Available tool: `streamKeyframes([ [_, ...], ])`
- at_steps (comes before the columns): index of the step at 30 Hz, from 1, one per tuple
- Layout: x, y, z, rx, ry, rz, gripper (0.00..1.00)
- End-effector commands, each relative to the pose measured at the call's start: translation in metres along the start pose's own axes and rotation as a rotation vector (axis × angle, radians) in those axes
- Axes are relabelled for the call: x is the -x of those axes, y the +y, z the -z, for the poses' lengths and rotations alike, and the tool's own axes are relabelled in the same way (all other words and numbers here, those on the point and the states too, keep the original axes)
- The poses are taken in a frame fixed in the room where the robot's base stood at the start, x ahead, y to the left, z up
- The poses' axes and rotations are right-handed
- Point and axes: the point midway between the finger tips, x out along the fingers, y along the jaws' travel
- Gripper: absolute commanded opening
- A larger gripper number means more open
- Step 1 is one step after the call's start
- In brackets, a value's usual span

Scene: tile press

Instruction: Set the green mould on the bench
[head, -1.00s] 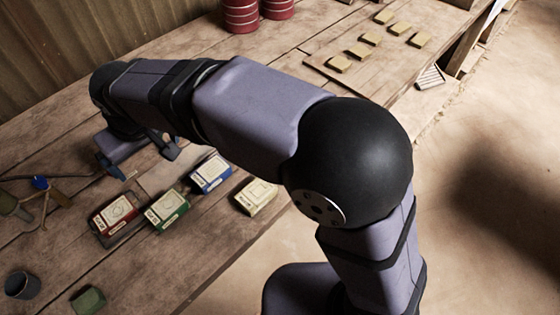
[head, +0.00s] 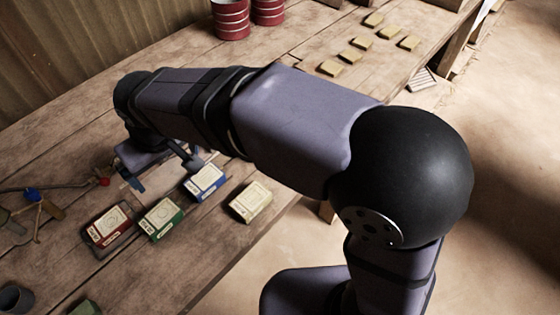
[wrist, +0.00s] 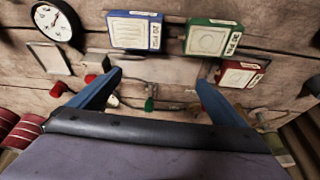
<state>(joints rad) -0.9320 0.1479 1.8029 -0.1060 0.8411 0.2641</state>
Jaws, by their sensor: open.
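The green mould (head: 162,219), a block with a pale face and printed label, lies on the bench (head: 225,237) between the red mould (head: 108,226) and the blue mould (head: 205,182). The wrist view also shows the green mould (wrist: 213,38) at the top right, beyond the fingertips, with the blue mould (wrist: 134,30) left of it and the red mould (wrist: 240,74) below. My gripper (head: 163,172) is open, its two blue fingers wide apart with no mould between them (wrist: 158,76). In the head view it is just behind the green and blue moulds.
A cream mould (head: 250,202) lies right of the blue one. Cords and small coloured parts (head: 38,197) lie at the left, near a dark cup (head: 14,298). Red cans (head: 230,18) and several yellow tiles (head: 362,43) are at the back. A clock (wrist: 55,20) shows in the wrist view.

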Motion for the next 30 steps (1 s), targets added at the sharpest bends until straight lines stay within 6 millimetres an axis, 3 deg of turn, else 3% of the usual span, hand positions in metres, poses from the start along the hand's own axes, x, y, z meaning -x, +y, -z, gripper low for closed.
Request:
streamKeyframes([
  [17, 0.008, 0.095, -0.044, -0.156, -0.087, -0.063, 0.96],
  [30, 0.019, 0.154, -0.094, -0.284, -0.156, -0.099, 0.96],
])
